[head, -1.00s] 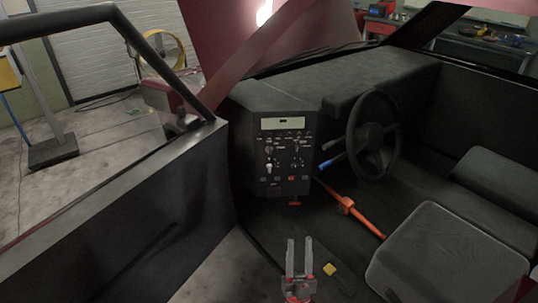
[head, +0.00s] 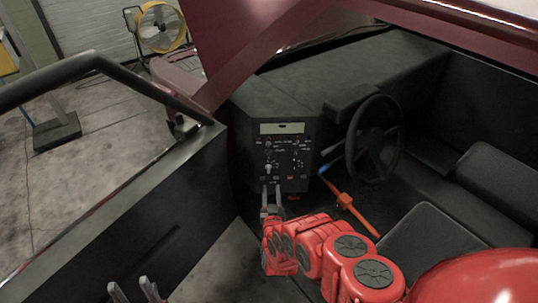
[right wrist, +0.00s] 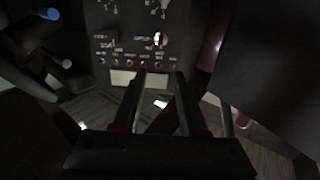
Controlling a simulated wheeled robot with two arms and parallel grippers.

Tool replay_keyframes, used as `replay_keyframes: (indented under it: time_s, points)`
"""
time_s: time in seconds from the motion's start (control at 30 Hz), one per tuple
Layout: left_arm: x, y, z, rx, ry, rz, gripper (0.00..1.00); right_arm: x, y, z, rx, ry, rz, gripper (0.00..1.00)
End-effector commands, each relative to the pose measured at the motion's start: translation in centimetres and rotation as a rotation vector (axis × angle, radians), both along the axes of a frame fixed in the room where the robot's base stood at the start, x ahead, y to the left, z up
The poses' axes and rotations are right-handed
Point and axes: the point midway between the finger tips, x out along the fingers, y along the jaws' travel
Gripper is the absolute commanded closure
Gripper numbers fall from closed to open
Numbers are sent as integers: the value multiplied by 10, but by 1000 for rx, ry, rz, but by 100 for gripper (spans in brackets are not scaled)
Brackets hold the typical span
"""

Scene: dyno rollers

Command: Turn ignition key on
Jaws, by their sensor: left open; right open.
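The dark control panel (head: 303,181) with its pale display, switches and small knobs stands left of the steering wheel. A pale knob or key (head: 268,168) sits on the panel's lower left; I cannot tell for sure whether it is the ignition key. My right gripper (head: 271,188) is open and empty, its fingers pointing up at the panel just below that knob. In the right wrist view a shiny key-like part (right wrist: 160,40) shows on the panel beyond the open fingers (right wrist: 160,73), apart from them. My left gripper (head: 132,286) is open and empty at the bottom left, over the door side.
The steering wheel (head: 374,140) and an orange lever (head: 345,201) are right of the panel. The seat (head: 430,235) is at the lower right. The open door (head: 120,215) borders the left. A yellow fan (head: 161,27) stands behind on the floor.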

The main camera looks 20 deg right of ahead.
Motion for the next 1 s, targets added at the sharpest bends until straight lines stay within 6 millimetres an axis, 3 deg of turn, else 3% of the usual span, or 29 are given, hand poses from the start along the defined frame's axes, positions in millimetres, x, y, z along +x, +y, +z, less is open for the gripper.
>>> replay_keyframes:
  time_s: [0.17,0.5,0.6,1.0]
  points:
    - [0,0,-24,0,0,0,50,21,-4,-5,-3,-3,2,58]
    - [0,0,-90,0,0,0,50,84,-21,-8,-2,-6,2,58]
    - [0,0,-83,0,0,0,50,95,-25,-1,3,-2,-1,58]
    - [0,0,-93,0,0,0,50,133,-35,-2,1,-2,0,58]
